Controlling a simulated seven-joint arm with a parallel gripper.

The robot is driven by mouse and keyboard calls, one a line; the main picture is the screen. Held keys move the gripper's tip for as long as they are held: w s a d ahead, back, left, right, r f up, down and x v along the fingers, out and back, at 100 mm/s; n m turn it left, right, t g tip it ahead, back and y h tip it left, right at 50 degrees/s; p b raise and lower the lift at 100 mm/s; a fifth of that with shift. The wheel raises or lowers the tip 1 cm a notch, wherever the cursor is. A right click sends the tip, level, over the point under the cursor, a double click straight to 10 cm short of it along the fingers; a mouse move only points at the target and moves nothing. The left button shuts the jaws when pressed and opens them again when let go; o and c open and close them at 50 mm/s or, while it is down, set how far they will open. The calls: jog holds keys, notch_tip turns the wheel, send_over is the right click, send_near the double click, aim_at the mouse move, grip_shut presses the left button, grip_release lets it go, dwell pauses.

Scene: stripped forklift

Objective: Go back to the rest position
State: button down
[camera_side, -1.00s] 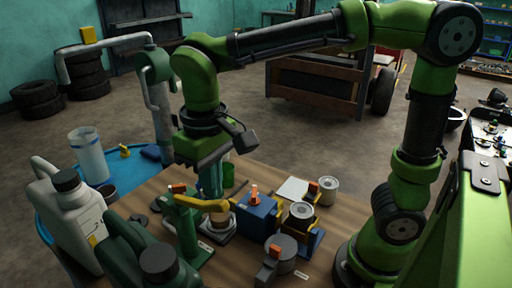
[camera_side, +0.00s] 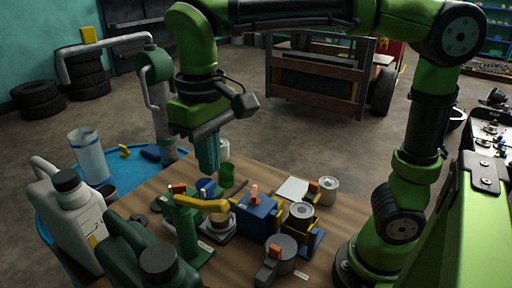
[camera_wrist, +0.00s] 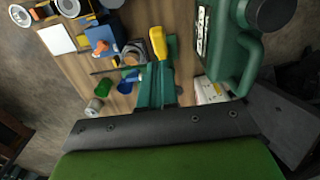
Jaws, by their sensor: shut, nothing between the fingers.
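My gripper (camera_side: 208,155) is green and hangs fingers-down above the wooden table, higher than the things on it. Its fingers are together with nothing between them; they also show in the wrist view (camera_wrist: 156,88). Below it in the side view stands a green stand with a yellow handle (camera_side: 203,203). A small green cup (camera_side: 226,176) and a blue cup (camera_side: 206,188) stand on the table just beneath the fingers. My gripper appears clear of all of them.
A blue block fixture (camera_side: 257,215) and a metal can (camera_side: 328,190) stand on the table's right half. A white jug (camera_side: 68,215) and dark green canister (camera_side: 140,255) crowd the left front. A grey-green pump (camera_side: 157,90) rises behind. The air above the table is free.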

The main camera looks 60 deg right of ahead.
jog(key=shift+w, duration=0.2)
jog(key=s+d+f+m+t+y, duration=0.1)
jog(key=s+d+f+m+t, duration=0.1)
jog(key=d, duration=0.5)
jog(key=s+d+f+m+t+y, duration=0.1)
jog(key=s+d+f+m+t, duration=0.1)
jog(key=d+t, duration=0.3)
jog(key=shift+s+d+f, duration=0.7)
jog(key=shift+d, duration=0.2)
